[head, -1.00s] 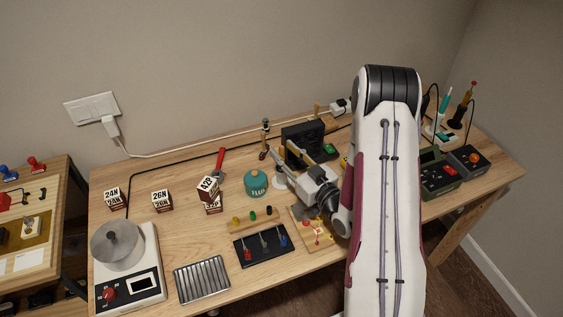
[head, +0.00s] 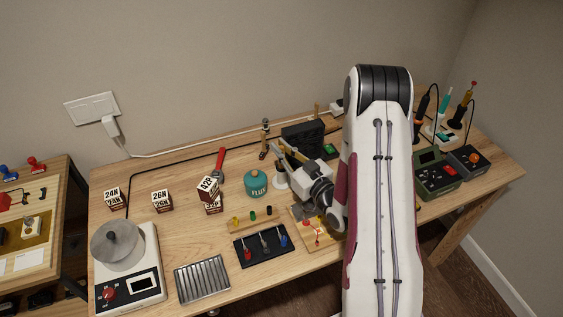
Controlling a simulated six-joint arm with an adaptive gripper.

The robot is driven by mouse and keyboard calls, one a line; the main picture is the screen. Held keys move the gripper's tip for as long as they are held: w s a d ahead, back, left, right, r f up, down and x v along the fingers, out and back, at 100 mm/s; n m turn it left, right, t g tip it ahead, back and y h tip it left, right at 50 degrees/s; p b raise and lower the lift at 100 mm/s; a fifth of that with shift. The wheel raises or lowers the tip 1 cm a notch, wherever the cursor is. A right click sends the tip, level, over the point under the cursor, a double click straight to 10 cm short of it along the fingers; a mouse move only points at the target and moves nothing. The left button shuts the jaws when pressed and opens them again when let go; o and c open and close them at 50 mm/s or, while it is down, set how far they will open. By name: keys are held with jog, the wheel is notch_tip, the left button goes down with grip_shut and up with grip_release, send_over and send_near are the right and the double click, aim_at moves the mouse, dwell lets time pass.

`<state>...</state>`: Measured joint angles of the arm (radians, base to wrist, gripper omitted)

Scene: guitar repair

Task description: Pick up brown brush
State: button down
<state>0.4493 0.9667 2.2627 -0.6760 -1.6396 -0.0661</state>
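A slim upright item with a dark top and brownish lower part (head: 264,140) stands at the back middle of the table, left of the black box; it may be the brown brush, but it is too small to be sure. My gripper (head: 280,153) reaches from the right, just right of this item, and appears apart from it. Its fingers overlap small things behind them, so I cannot tell how wide they are. Nothing is clearly held. Another brown upright stick (head: 317,108) shows behind the black box.
A teal flux jar (head: 256,183) stands left of my gripper. A black box (head: 303,137) is behind it. A peg block (head: 253,219), a black tool mat (head: 262,250) and a small wooden board (head: 318,237) lie in front.

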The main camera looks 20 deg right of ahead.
jog(key=shift+r, duration=0.15)
jog(key=shift+r, duration=4.85)
